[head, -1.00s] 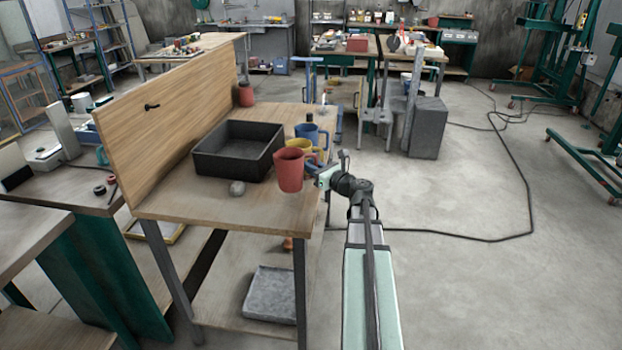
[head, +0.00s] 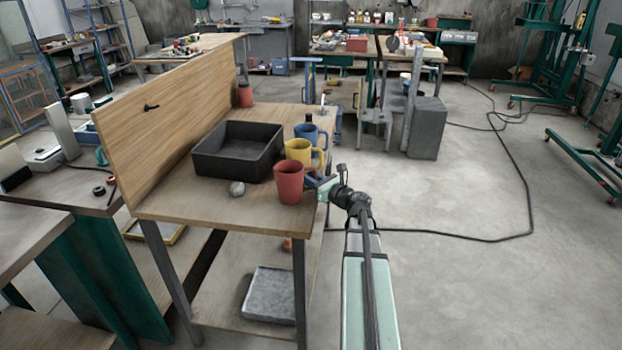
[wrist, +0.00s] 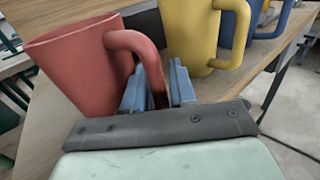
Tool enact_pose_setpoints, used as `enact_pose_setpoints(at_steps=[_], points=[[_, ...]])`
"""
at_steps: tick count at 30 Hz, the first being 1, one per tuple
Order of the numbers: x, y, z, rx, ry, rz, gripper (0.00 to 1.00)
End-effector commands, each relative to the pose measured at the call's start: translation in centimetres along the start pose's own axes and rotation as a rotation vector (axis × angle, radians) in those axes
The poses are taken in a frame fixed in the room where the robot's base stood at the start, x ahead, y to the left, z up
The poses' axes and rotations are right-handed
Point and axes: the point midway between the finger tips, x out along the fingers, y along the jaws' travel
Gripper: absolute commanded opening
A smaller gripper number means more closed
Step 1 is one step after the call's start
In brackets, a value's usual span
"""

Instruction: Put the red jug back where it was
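The red jug (head: 289,184) is upright at the near right part of the wooden table (head: 200,208), in front of the yellow jug (head: 299,151). Its base is at or very close to the tabletop; I cannot tell whether it touches. My gripper (head: 314,183) reaches in from the right at the jug's handle. In the wrist view, the red jug (wrist: 80,65) stands left of my gripper (wrist: 160,88), and its handle runs down between the two blue fingers, which close on it. The lower handle is partly hidden by the fingers.
The blue jug (head: 312,135) stands behind the yellow one, along the table's right edge. A black tray (head: 232,168) lies left of the jugs, with a grey stone (head: 237,188) before it. A red bottle (head: 246,95) stands at the back panel. The front left tabletop is clear.

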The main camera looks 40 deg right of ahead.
Motion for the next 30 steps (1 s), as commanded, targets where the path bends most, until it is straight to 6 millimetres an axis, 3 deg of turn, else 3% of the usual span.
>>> enact_pose_setpoints(at_steps=[5, 15, 20, 30], points=[[0.0, 0.0, 0.0, 0.000, 0.000, 0.000, 0.43], [0.0, 0.0, 0.3, -0.001, -0.001, 0.000, 0.44], [-2.1, 0.1, 0.3, 0.000, 0.000, -0.003, 0.44], [-8.4, 0.1, 0.3, 0.001, 0.000, -0.002, 0.44]])
